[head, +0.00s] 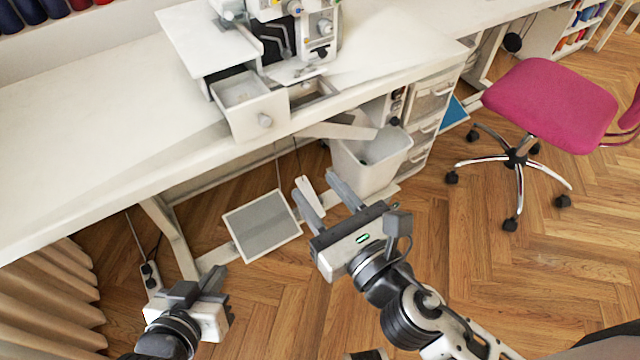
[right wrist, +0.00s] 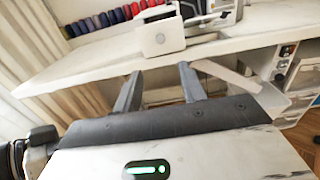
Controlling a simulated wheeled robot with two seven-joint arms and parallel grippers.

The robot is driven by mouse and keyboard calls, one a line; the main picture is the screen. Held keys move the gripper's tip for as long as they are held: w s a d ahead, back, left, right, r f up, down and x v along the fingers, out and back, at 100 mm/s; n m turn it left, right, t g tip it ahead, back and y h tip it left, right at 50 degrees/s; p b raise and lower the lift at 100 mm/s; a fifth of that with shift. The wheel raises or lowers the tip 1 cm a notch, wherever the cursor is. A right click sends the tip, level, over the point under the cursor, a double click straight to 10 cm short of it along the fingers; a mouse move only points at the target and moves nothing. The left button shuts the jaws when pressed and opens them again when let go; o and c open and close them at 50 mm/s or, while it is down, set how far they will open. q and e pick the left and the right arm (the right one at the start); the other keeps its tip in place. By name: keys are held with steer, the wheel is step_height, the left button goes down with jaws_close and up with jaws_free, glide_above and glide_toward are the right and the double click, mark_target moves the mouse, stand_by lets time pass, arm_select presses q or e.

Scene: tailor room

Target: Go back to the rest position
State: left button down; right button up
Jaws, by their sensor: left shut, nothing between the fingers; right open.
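My right gripper (head: 328,196) is open and empty in the middle of the head view, in front of the sewing table. Its two fingers point toward the table's front edge; they also show in the right wrist view (right wrist: 158,88) with nothing between them. My left gripper (head: 200,283) is at the lower left of the head view, low over the floor. It is shut and holds nothing.
The white sewing table (head: 90,130) spans the back, with an open drawer (head: 262,113) jutting out. Below are a white bin (head: 368,165) and a foot pedal (head: 262,225). A pink chair (head: 550,103) stands right. Curtains (head: 45,300) hang left.

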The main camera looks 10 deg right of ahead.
steer(key=shift+s+d, duration=0.1)
stand_by(0.5)
steer(key=d+f+m+g+h, duration=0.45)
steer(key=d+m+h, duration=0.6)
steer(key=m, duration=1.05)
steer(key=s+d+f+m+g+y, duration=0.2)
steer(key=s+f+m+g, duration=0.15)
steer(key=s+m, duration=0.4)
steer(key=s+d+f+m+g+y, duration=0.1)
steer(key=s+d+f+m+g, duration=0.3)
steer(key=m, duration=0.6)
arm_select(q)
steer(key=r+p, duration=0.1)
steer(key=p, duration=0.2)
steer(key=shift+a+r, duration=0.1)
steer(key=shift+a, duration=0.1)
arm_select(e)
steer(key=w+a+t+y, duration=0.3)
steer(key=w+a+t, duration=0.3)
steer(key=a, duration=0.1)
steer(key=shift+w+a+r+y, duration=0.3)
steer(key=shift+w+a+y, duration=0.05)
steer(key=shift+a, duration=0.05)
